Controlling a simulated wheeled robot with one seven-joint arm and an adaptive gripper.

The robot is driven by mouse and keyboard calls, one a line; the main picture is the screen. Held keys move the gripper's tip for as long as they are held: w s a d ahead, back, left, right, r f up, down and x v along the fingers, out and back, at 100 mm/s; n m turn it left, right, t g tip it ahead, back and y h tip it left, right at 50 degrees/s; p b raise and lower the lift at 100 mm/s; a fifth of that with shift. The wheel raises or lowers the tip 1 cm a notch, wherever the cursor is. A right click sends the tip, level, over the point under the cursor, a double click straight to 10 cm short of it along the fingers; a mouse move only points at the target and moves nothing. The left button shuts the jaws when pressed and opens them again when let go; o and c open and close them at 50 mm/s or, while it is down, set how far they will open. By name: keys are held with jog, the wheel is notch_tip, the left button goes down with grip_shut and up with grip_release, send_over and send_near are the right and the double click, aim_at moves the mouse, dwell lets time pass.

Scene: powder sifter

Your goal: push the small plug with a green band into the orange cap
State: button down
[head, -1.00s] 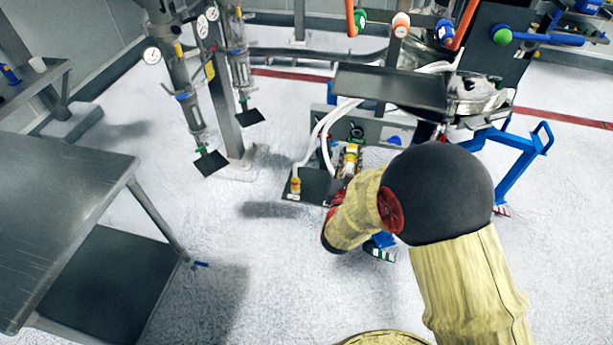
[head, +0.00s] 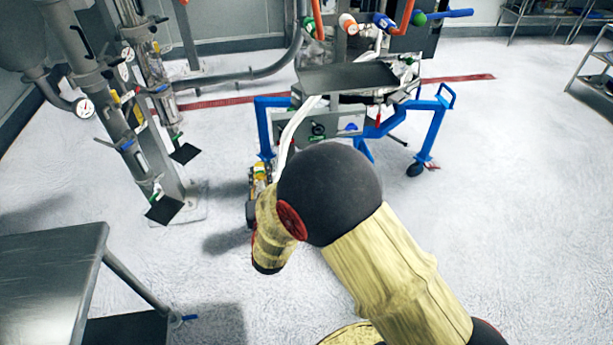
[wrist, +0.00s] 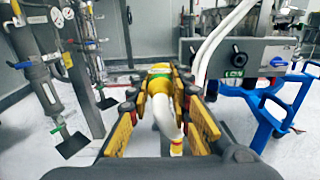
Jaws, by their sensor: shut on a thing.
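My gripper (wrist: 163,108) is shut on a small yellow plug (wrist: 158,84), which sits between its black and yellow fingers. A green band (wrist: 152,63) shows at the plug's far end, and a white hose runs out of its near end. In the head view my gripper (head: 260,176) is partly hidden by my own arm, and a bit of green shows at it. An orange cap-like end with a pale face (head: 348,22) is on the machine at the top of the head view, well apart from my gripper. I cannot tell whether it is the task's cap.
A blue-legged machine with a dark tray (head: 345,77) stands ahead. Pipe columns with gauges (head: 115,100) stand to the left. A steel table (head: 45,280) is at the lower left. The floor (head: 510,200) to the right is clear.

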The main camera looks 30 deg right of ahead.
jog(key=d+f+m+g+h, duration=0.1)
jog(key=d+m+g+h, duration=0.7)
jog(key=d, duration=0.9)
jog(key=s+d+f+m+g+y, duration=0.45)
jog(key=d+f+m+g, duration=0.3)
jog(key=m+g, duration=0.35)
notch_tip(320, 180, down, 6)
jog(key=a+m+g+y, duration=0.1)
jog(key=a+m+y, duration=0.1)
jog(key=m+y, duration=0.7)
jog(key=w+a+m+t, duration=0.2)
jog(key=w+m+t, duration=0.1)
jog(key=w+m, duration=0.4)
jog(key=w, duration=0.3)
jog(key=shift+a+m, duration=0.4)
